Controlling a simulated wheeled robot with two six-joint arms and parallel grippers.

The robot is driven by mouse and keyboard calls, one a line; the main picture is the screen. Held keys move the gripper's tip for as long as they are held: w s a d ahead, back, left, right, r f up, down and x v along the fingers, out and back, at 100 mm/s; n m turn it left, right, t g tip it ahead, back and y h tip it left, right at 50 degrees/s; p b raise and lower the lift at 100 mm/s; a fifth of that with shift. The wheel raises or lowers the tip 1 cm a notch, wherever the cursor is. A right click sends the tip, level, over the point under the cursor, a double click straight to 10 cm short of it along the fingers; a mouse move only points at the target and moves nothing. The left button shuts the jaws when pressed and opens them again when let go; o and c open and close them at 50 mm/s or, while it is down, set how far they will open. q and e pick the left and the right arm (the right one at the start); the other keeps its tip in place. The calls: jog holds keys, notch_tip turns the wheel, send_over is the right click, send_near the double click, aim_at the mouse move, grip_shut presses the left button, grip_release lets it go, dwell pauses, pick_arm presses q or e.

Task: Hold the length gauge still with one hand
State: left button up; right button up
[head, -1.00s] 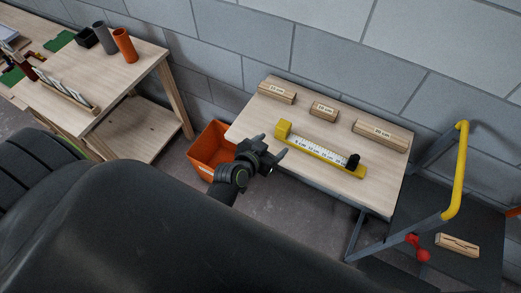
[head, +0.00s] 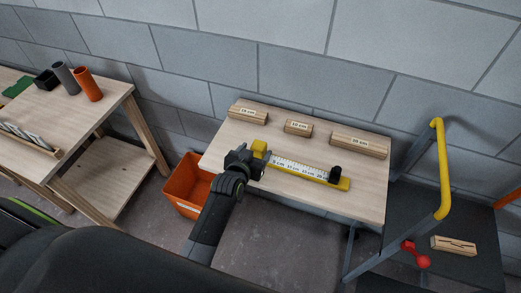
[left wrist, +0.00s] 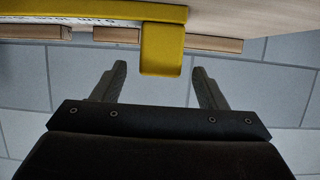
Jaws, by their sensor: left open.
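The length gauge (head: 304,171) is a yellow bar with a white scale, lying on the wooden table (head: 370,200). It has a yellow end block (head: 260,147) at its left end and a black stop (head: 335,173) near its right end. My left gripper (head: 248,161) is open at the left end of the gauge, close to the end block. In the left wrist view the end block (left wrist: 162,50) shows beyond and between the two open fingertips (left wrist: 160,85). I cannot tell whether they touch it. My right gripper is not in view.
Three labelled wooden battens, left (head: 248,114), middle (head: 298,127) and right (head: 359,144), lie behind the gauge. An orange bin (head: 185,188) stands on the floor at the table's left. A cart with a yellow handle (head: 441,165) stands at the right.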

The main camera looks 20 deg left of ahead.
aim_at(261, 145)
pick_arm(q)
jog(key=b+x, duration=0.3)
jog(key=x, duration=0.1)
jog(key=shift+w+f, duration=0.1)
jog(key=shift+f, duration=0.2)
jog(key=shift+w+f+b, duration=0.1)
jog(key=shift+w+b, duration=0.55)
jog(key=shift+w, duration=0.05)
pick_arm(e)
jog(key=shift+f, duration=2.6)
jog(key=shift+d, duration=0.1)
pick_arm(q)
jog(key=c, duration=1.2)
jog(key=shift+c, duration=0.2)
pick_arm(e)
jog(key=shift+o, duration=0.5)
